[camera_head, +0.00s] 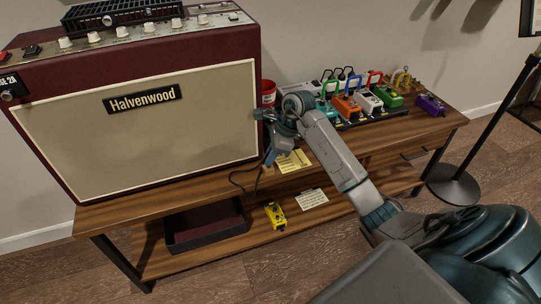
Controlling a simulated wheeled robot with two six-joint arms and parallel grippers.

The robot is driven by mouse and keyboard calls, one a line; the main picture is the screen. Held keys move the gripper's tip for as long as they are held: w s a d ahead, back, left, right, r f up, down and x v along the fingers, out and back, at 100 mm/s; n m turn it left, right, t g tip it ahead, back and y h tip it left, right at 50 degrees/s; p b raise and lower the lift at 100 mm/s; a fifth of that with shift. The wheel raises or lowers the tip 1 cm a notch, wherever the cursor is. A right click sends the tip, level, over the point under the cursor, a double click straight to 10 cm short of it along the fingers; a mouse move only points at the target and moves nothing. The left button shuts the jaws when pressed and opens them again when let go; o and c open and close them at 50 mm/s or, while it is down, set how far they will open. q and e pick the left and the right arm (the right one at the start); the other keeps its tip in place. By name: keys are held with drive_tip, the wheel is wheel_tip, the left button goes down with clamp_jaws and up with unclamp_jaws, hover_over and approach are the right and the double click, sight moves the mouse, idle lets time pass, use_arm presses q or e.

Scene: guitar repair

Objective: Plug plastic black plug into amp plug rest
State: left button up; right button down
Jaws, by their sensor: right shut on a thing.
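The dark red Halvenwood amp (160,165) stands on the left of the wooden bench, its knobs and sockets along the top panel. Which part of it is the plug rest, I cannot tell. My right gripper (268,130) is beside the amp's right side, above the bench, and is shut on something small. A thin black cable (240,184) hangs below the gripper and loops over the bench's front edge. The black plug itself is too small and too covered by the gripper to make out clearly. My left gripper is not in view.
Several coloured pedals (347,106) stand on a board at the bench's right. A red cup (268,92) is behind my gripper. A yellow pedal (276,215) and a dark tray (206,229) are on the lower shelf. A black stand (455,186) is at the right.

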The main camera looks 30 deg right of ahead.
drive_tip(key=shift+f, duration=0.2)
drive_tip(key=c, duration=1)
unclamp_jaws()
drive_tip(key=shift+o, duration=0.2)
drive_tip(key=shift+r, duration=0.2)
drive_tip(key=shift+r+p, duration=2.25)
drive_tip(key=shift+r, duration=1.65)
drive_tip(key=shift+s+f, duration=0.1)
drive_tip(key=shift+f, duration=0.05)
